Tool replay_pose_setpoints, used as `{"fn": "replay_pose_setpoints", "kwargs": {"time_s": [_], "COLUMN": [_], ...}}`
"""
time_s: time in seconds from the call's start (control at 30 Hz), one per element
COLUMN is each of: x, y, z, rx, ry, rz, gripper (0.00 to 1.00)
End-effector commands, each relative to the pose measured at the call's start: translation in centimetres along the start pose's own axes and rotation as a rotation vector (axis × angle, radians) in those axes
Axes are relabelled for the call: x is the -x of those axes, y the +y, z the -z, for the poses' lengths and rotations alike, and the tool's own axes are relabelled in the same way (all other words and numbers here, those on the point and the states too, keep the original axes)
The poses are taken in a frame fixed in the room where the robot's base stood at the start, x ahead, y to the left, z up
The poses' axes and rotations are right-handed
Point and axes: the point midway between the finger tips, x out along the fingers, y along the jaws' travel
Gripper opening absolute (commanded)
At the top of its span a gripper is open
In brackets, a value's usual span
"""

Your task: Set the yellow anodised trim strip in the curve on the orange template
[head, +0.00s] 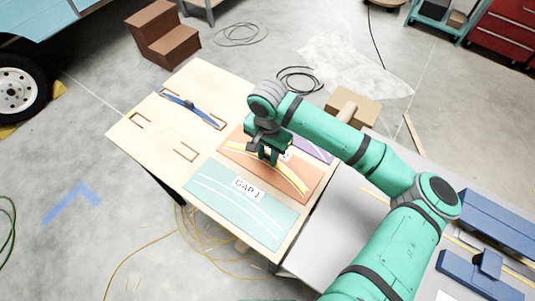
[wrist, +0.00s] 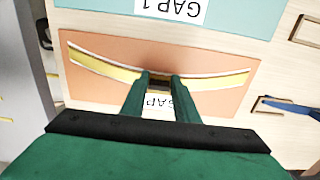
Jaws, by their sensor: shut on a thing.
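The yellow trim strip (head: 294,180) is a thin curved band over the orange template (head: 258,167) on the wooden table. In the wrist view the strip (wrist: 215,84) runs to both sides of my fingers, closely following the white-outlined curve on the orange template (wrist: 200,56). My gripper (head: 268,160) is shut on the strip near its middle, with its fingertips (wrist: 159,82) close above the template. The fingers hide the strip's middle and part of the template's label. I cannot tell whether the strip touches the template.
A teal template marked GAP 1 (head: 235,205) lies in front of the orange one, and a purple template (head: 318,148) behind it. A blue strip (head: 192,107) rests on holders at the table's far left. A grey bench (head: 340,235) with blue fixtures stands at right.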

Motion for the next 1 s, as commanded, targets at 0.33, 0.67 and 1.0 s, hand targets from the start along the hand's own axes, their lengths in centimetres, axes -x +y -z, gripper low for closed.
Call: {"fn": "replay_pose_setpoints", "kwargs": {"time_s": [0.33,0.67,1.0], "x": [-0.2,-0.2,2.2], "y": [0.0,0.0,-0.1], "z": [0.0,0.0,0.0], "rx": [0.000,0.000,0.001], "ry": [0.000,0.000,0.000], "rz": [0.000,0.000,0.002], "gripper": [0.01,0.49,0.49]}}
